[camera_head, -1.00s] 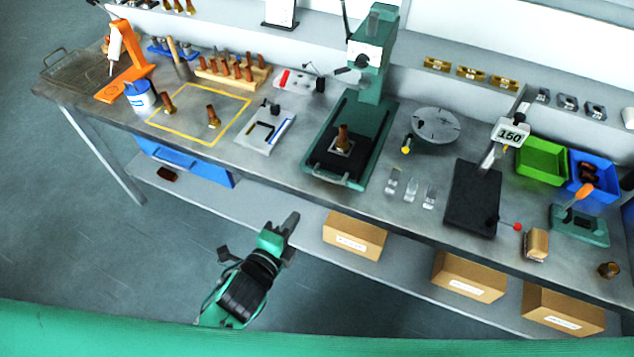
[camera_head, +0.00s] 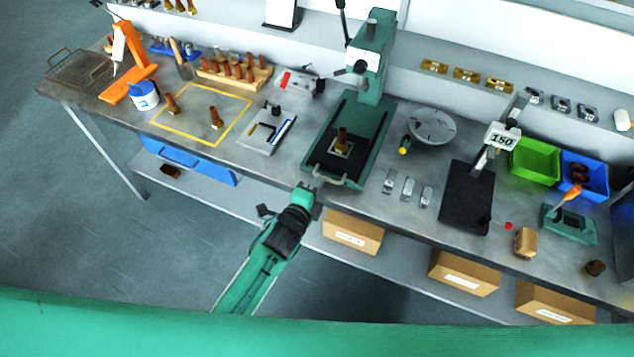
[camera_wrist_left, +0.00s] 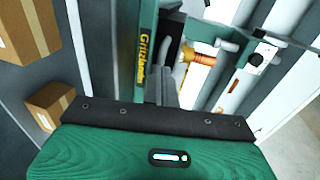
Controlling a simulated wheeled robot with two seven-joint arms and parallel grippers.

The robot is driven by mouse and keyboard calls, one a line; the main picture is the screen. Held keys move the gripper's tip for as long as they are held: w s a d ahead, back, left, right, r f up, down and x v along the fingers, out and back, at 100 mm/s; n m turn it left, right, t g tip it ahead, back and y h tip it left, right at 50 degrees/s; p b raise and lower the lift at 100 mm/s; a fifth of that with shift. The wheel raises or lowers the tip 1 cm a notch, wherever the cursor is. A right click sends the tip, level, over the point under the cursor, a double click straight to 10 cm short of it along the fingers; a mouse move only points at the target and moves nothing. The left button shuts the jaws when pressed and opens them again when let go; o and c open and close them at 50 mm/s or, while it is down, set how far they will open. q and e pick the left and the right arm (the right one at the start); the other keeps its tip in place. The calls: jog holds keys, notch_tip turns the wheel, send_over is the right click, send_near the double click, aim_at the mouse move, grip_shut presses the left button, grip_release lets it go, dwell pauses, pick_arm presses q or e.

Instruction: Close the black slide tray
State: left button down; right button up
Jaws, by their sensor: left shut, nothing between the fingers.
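The black slide tray (camera_head: 325,165) lies on the green bed of the press (camera_head: 375,125). It carries a brass-coloured piece with a copper-brown post (camera_head: 341,142). A pale curved handle (camera_head: 328,181) shows at its front end, near the bench edge. My left gripper (camera_head: 314,189) is shut and empty, right by the handle at the tray's front; I cannot tell whether it touches. In the left wrist view my shut fingers (camera_wrist_left: 167,88) point at the tray's front, with the copper post (camera_wrist_left: 190,57) beyond. My right gripper is not in view.
Left of the press is a small grey fixture (camera_head: 268,130). Right of it lie several small metal blocks (camera_head: 408,188) and a black gauge plate (camera_head: 467,197). Cardboard boxes (camera_head: 352,232) stand on the lower shelf. Floor space in front is free.

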aim_at(327, 165)
pick_arm(q)
jog(key=shift+w, duration=0.1)
dwell(0.3)
jog(key=x, duration=0.2)
jog(key=r+b+x, duration=0.1)
jog(key=x, duration=0.2)
jog(key=b+x, duration=0.1)
jog(key=x, duration=0.2)
jog(key=shift+w+r, duration=0.15)
jog(key=shift+r, duration=0.1)
